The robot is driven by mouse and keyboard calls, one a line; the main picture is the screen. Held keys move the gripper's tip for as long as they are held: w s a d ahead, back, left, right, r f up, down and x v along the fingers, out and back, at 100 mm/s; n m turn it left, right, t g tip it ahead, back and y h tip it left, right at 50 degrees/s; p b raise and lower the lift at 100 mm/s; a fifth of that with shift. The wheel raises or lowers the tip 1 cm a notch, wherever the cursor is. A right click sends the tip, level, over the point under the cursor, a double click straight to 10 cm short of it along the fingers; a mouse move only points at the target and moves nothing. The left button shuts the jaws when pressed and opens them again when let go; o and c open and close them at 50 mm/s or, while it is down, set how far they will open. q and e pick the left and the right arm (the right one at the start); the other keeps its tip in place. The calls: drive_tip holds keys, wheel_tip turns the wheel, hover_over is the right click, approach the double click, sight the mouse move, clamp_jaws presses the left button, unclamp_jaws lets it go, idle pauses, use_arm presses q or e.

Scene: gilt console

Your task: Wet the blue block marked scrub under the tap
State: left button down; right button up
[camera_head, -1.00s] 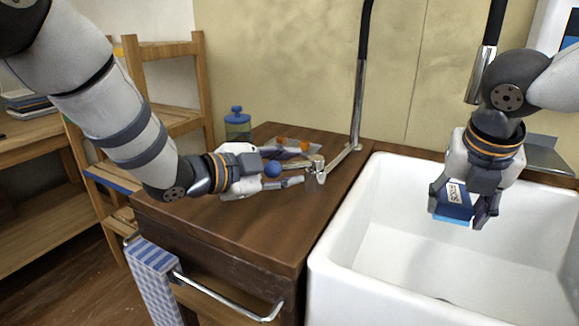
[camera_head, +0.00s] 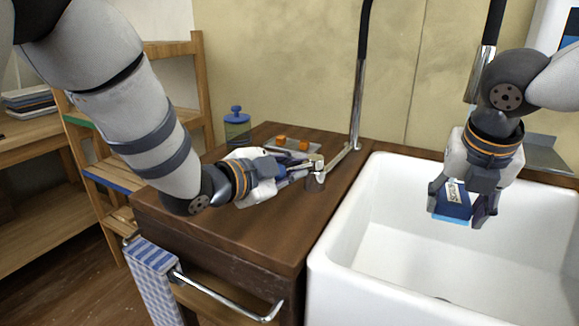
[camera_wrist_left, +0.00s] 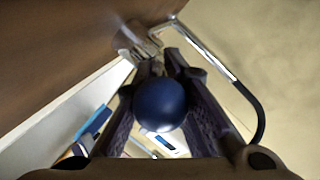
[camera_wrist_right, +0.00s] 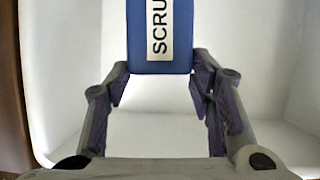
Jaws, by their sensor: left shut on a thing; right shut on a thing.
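The blue block (camera_head: 453,203) with a white label is held above the sink by my right gripper (camera_head: 463,212). In the right wrist view the block (camera_wrist_right: 140,55) reads "SCRU", with the rest cut off, and sits between the fingers. The tap has a chrome base (camera_head: 316,178) on the wooden counter; its nozzle (camera_head: 478,80) hangs above the sink, near the right arm, and no water shows. My left gripper (camera_head: 295,167) is shut on the tap's lever. The lever's blue ball knob (camera_wrist_left: 160,104) shows between the fingers in the left wrist view; the head view hides it.
The white sink (camera_head: 345,245) is open below the block. On the wooden counter (camera_head: 255,222) stand a blue-topped dispenser (camera_head: 237,128) and a tray with orange items (camera_head: 292,143). A checked towel (camera_head: 153,275) hangs on the front rail. Wooden shelves (camera_head: 185,48) stand at left.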

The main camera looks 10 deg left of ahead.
use_arm(q)
drive_tip(key=shift+s+d+n, duration=0.1)
drive_tip(key=shift+n, duration=0.2)
drive_tip(key=c, duration=1.6)
unclamp_jaws()
drive_tip(key=shift+c, duration=0.2)
drive_tip(key=v, duration=1.2)
drive_tip(key=shift+s+d, duration=0.15)
drive_tip(key=shift+d, duration=0.05)
